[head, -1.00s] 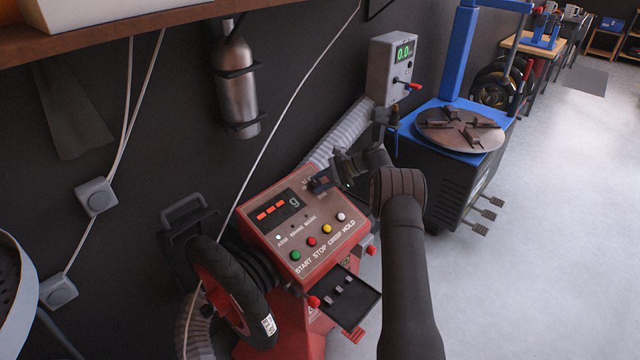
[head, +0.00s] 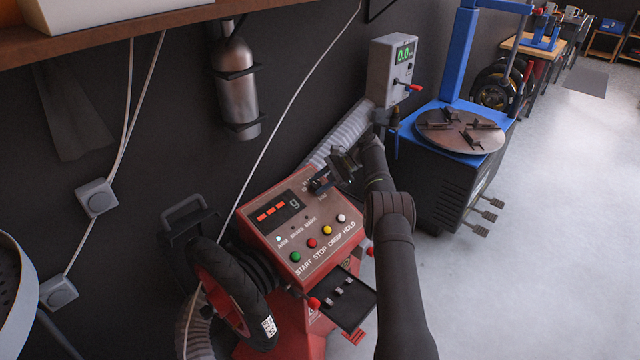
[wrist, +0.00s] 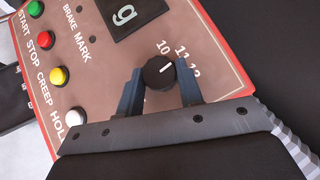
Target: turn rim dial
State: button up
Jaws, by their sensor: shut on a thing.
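The rim dial (wrist: 159,72) is a round black knob with a white pointer line on the red balancer panel, with the numbers 10, 11 and 12 printed around it. In the wrist view the pointer aims up and right, toward the side of the 11. My gripper (wrist: 160,84) has its two blue-grey fingers on either side of the knob, shut on it. In the head view my gripper (head: 322,182) is at the panel's upper right, and the dial is mostly hidden behind the fingers.
The panel has a red-lit display (head: 271,214) and green, red, yellow and white buttons (head: 327,230). A wheel (head: 234,290) is mounted at its left, and a small black tray (head: 345,298) is in front. A blue tyre changer (head: 462,150) stands at the right.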

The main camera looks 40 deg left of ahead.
jog(key=o, duration=1)
jog(key=shift+c, duration=0.2)
jog(key=shift+r, duration=0.1)
jog(key=shift+r, duration=0.35)
jog(key=r, duration=0.2)
jog(key=d+r, duration=0.1)
jog(key=r, duration=0.1)
jog(key=shift+w, duration=0.2)
jog(key=w+d+r, duration=0.3)
jog(key=d+r, duration=0.3)
jog(key=d, duration=0.4)
jog(key=shift+w, duration=0.15)
